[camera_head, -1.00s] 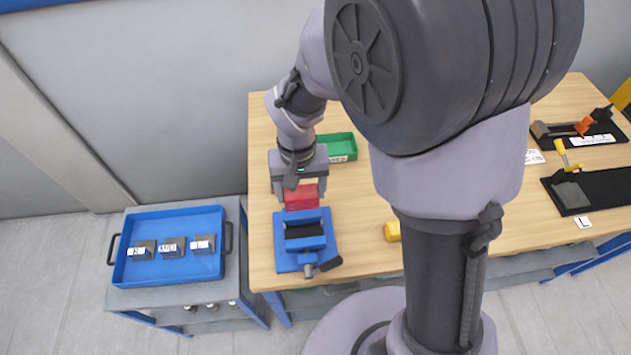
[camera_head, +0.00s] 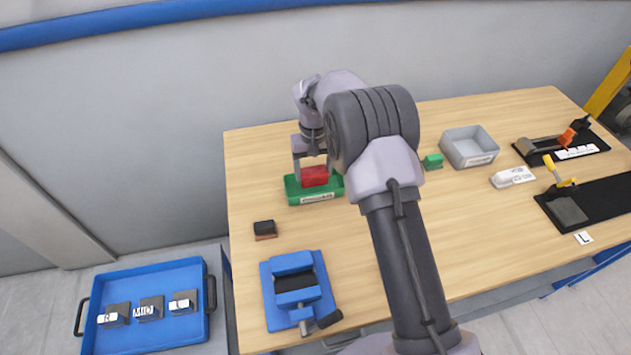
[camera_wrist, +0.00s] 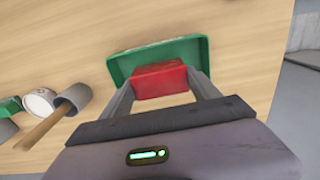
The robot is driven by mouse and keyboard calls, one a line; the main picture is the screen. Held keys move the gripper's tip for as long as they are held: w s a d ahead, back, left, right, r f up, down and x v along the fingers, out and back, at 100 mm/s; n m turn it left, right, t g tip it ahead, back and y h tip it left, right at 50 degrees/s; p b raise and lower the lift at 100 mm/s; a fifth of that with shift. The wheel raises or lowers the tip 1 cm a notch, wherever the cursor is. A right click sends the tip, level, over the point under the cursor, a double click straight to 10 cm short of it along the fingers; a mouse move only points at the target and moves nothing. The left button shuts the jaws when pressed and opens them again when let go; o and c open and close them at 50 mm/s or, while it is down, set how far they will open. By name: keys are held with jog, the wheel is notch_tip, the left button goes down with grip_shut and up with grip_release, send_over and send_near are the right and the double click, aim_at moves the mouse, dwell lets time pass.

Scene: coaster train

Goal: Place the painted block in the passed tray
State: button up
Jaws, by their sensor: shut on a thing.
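The red painted block (camera_head: 315,176) is between the fingers of my gripper (camera_head: 311,165), which is shut on it. The block is at the green tray (camera_head: 296,196), over its inside; I cannot tell whether it touches the tray floor. The tray carries a white label on its front wall, too small to read here. In the wrist view the red block (camera_wrist: 161,79) sits between both fingers of my gripper (camera_wrist: 160,88), with the green tray (camera_wrist: 120,68) around and behind it. The near side of the tray is partly hidden by the block there.
A blue vise (camera_head: 293,287) stands at the table's front left, and a dark block (camera_head: 264,227) lies behind it. A grey tray (camera_head: 469,146) and a green piece (camera_head: 433,161) are right of my arm. A blue tray (camera_head: 150,266) with labelled blocks stands left of the table.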

aim_at(314, 178)
notch_tip(314, 178, down, 4)
jog(key=shift+r+b, duration=0.25)
jog(key=shift+b, duration=0.1)
jog(key=shift+r, duration=0.1)
jog(key=o, duration=1.8)
